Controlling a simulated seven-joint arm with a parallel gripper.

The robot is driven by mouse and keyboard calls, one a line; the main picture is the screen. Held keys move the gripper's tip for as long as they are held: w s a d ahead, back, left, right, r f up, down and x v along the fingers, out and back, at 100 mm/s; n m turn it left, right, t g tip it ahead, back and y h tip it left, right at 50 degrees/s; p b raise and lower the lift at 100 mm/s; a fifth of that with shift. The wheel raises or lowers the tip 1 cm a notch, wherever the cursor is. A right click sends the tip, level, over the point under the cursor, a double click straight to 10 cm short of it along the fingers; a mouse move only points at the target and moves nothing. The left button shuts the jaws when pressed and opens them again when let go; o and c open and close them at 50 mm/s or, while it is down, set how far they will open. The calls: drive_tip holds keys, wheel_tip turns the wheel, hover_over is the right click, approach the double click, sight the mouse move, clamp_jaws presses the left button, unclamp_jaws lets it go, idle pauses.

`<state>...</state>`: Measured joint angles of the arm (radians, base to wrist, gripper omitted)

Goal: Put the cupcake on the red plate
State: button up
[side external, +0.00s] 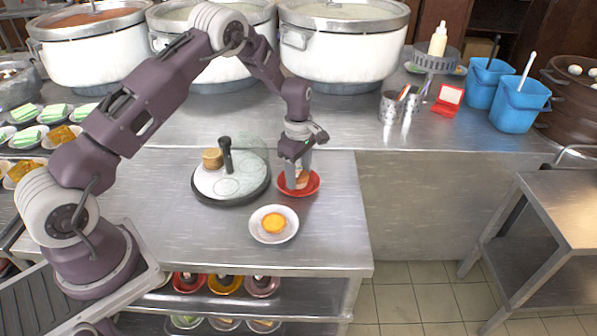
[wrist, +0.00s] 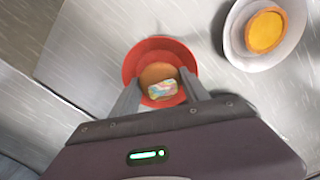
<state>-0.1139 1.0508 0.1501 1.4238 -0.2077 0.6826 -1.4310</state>
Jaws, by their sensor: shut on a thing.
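The cupcake (wrist: 160,87), with a brown body and a pale multicoloured patch on top, sits between the two fingers of my gripper (wrist: 161,80) in the wrist view. My gripper (side external: 300,178) is shut on it and points down at the red plate (side external: 314,186) in the side view, where the fingers partly hide the cupcake. In the wrist view the cupcake lies within the outline of the red plate (wrist: 133,65). I cannot tell whether it touches the plate.
A white plate (side external: 257,234) with a round yellow-orange item (side external: 274,223) stands nearby in front. A dark round tray (side external: 231,202) with a clear cover and black handle is close on the left. The counter edge is to the right. Large pots (side external: 345,55) stand behind.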

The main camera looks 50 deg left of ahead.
drive_tip(key=shift+f, duration=0.25)
drive_tip(key=o, duration=1.4)
drive_tip(key=shift+c, duration=1.2)
drive_tip(key=shift+r, duration=2.55)
wheel_tip(320, 180, up, 7)
